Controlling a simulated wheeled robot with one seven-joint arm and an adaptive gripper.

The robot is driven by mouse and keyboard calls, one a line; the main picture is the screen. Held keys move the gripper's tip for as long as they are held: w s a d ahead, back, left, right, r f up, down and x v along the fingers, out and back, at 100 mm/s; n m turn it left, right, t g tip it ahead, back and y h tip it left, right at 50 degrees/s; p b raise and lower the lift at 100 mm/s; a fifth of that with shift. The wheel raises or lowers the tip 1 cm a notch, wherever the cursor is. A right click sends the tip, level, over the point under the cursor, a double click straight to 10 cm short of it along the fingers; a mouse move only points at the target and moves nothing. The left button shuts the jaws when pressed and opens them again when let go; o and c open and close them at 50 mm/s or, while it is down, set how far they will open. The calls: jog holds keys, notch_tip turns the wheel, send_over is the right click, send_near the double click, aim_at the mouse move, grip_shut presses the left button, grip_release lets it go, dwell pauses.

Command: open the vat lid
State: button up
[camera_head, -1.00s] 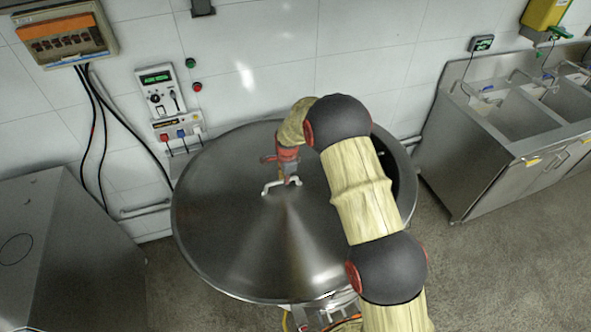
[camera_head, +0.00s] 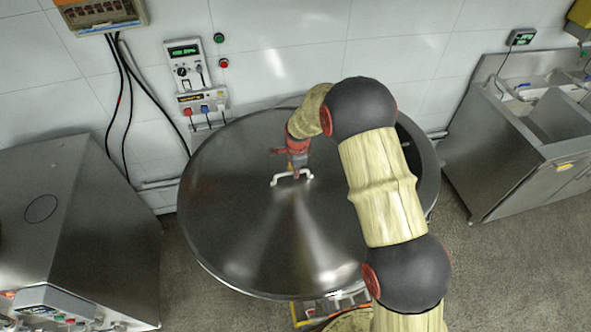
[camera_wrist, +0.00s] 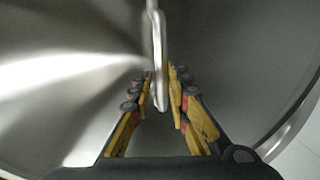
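My gripper (camera_head: 297,172) is at the handle. In the wrist view, the fingers of my gripper (camera_wrist: 160,85) are closed in on both sides of the handle bar (camera_wrist: 159,55), with the lid surface (camera_wrist: 60,75) behind. The exact finger contact is hard to see.
A steel cabinet (camera_head: 110,220) stands at the left and a steel sink unit (camera_head: 520,160) at the right. A control panel (camera_head: 187,65) and cables (camera_head: 128,110) are on the wall behind the vat. Grey floor (camera_head: 500,280) is clear at the lower right.

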aim_at(297, 186)
jog(key=shift+o, duration=1.2)
jog(key=shift+w, duration=0.1)
jog(key=shift+r, duration=0.5)
notch_tip(297, 186, up, 11)
jog(key=s, duration=0.2)
jog(key=shift+s+d, duration=0.15)
jog(key=shift+d, duration=0.1)
jog(key=shift+f, duration=0.1)
